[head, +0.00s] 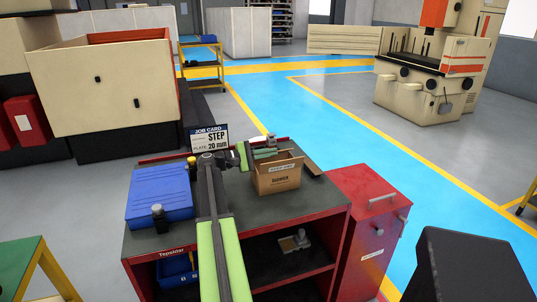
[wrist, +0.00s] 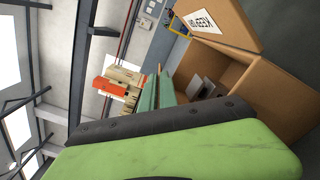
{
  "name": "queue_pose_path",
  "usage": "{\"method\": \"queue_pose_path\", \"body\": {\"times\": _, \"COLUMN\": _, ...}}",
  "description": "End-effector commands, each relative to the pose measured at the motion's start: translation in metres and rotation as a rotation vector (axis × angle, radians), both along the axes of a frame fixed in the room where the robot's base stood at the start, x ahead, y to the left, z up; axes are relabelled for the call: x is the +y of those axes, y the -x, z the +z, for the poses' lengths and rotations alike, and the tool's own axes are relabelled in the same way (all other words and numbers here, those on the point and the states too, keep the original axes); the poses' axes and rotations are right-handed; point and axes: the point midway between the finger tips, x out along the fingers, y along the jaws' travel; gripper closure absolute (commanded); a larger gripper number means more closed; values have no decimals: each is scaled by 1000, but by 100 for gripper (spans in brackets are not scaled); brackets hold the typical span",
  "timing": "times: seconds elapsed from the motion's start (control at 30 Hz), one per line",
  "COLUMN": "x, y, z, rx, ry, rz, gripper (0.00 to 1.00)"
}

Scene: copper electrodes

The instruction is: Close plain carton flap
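The brown carton (head: 277,184) stands open on the right part of the cart top. A flap with a white printed label (wrist: 230,30) stands out from its rim in the wrist view. Another brown flap (head: 312,168) sticks out at the carton's right side in the head view. The wrist view looks into the carton (wrist: 252,78), where grey pieces (wrist: 207,86) show. My gripper (head: 266,152) is at the carton's far left rim, and its two teal fingers (wrist: 157,90) lie close together in the wrist view. Whether they touch each other or the carton is unclear.
A blue case (head: 160,190) lies left on the red-framed cart (head: 240,228). A job card sign (head: 209,138) stands at the back edge. A red cabinet (head: 368,215) adjoins the cart's right side. My arm crosses the cart top between case and carton.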

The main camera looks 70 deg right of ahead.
Motion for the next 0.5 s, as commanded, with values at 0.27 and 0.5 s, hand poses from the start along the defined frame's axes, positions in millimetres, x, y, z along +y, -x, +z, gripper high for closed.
{"method": "queue_pose_path", "body": {"times": 0.27, "x": 3, "y": 2, "z": -5, "rx": -63, "ry": 77, "rz": -1, "gripper": 100}}
{"method": "queue_pose_path", "body": {"times": 0.5, "x": 4, "y": 2, "z": -6, "rx": -80, "ry": 96, "rz": -1, "gripper": 100}}
